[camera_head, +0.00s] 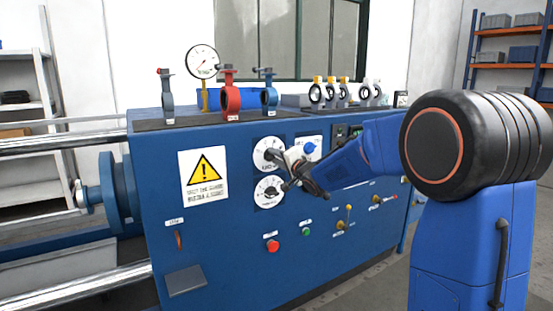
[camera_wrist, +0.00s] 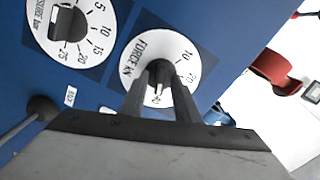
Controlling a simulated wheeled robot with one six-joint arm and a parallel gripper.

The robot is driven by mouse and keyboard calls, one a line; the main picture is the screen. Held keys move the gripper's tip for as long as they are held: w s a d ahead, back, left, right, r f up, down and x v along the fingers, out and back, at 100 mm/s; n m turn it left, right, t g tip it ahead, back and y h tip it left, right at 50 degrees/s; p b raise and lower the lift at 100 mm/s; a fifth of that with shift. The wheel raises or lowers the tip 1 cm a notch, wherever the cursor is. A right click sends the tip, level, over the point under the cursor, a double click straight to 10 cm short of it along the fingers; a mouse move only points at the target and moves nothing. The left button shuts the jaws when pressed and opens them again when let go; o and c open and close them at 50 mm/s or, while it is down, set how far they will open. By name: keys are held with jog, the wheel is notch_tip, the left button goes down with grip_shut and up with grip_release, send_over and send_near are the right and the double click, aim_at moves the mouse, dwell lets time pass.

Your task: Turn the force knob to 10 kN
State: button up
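The force dial is a white disc marked "FORCE kN" (camera_wrist: 142,45), with a black knob (camera_wrist: 160,68) at its centre. In the wrist view my gripper (camera_wrist: 160,78) has one finger on each side of this knob. The fingertips overlap the knob, and whether they press on it is unclear. The fingers hide part of the dial's lower half, and the knob's pointing direction is hard to read. In the head view the force dial appears to be the upper white dial (camera_head: 262,148), partly behind my gripper (camera_head: 277,158).
A second dial (camera_wrist: 85,50), with its own black knob, sits close beside the force dial. On the blue bench front are a warning sign (camera_head: 203,177), a red button (camera_head: 272,246) and a green button (camera_head: 306,231). A red valve (camera_head: 229,97) stands on the bench top.

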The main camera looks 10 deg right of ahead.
grip_shut()
jog(key=shift+n, duration=0.5)
jog(key=n, duration=1.9)
jog(key=shift+s+a, duration=0.1)
jog(key=shift+a, duration=0.1)
jog(key=n, duration=0.6)
jog(key=shift+f+n, duration=0.1)
jog(key=shift+n, duration=0.3)
jog(key=shift+a, duration=0.1)
